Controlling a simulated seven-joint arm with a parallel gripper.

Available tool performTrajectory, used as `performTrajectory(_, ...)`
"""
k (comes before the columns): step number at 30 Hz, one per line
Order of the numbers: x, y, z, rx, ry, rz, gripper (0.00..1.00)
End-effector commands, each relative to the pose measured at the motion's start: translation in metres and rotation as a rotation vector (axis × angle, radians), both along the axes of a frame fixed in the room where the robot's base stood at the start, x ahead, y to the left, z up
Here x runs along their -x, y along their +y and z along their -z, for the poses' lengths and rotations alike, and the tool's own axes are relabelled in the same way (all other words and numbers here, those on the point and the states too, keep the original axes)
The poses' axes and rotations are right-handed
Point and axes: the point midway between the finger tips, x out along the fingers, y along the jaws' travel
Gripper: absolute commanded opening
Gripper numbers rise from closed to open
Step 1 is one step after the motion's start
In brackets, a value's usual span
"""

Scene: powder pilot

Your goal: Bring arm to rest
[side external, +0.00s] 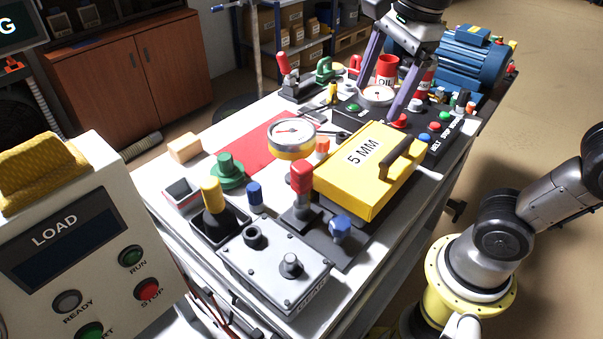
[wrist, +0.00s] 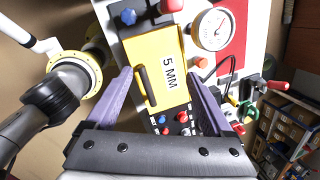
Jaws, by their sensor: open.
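My gripper (side external: 392,82) is above the far part of the white bench (side external: 160,180), with its two purple fingers spread apart and nothing between them. It also shows in the wrist view (wrist: 165,100), the fingers on either side of the yellow 5 MM box's near end. The yellow box (side external: 350,190) has a dark handle on top and sits on the bench, nearer the side camera than my gripper. It shows in the wrist view too (wrist: 167,85). Whether a fingertip touches the panel below cannot be told.
A pressure gauge (side external: 291,138), a red mat (side external: 240,148), a yellow-topped joystick (side external: 211,195) and a red lever (side external: 301,180) crowd the bench. A button panel (side external: 440,130), a red OIL can (side external: 387,70) and a blue motor (side external: 460,55) stand near my gripper.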

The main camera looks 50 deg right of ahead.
Motion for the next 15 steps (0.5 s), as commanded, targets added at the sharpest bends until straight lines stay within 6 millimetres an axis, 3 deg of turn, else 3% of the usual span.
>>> performTrajectory(6,0.042,-0.021,0.022,0.123,-0.114,-0.393,0.86)
performTrajectory(15,0.076,-0.033,0.062,0.363,-0.203,-0.990,0.86)
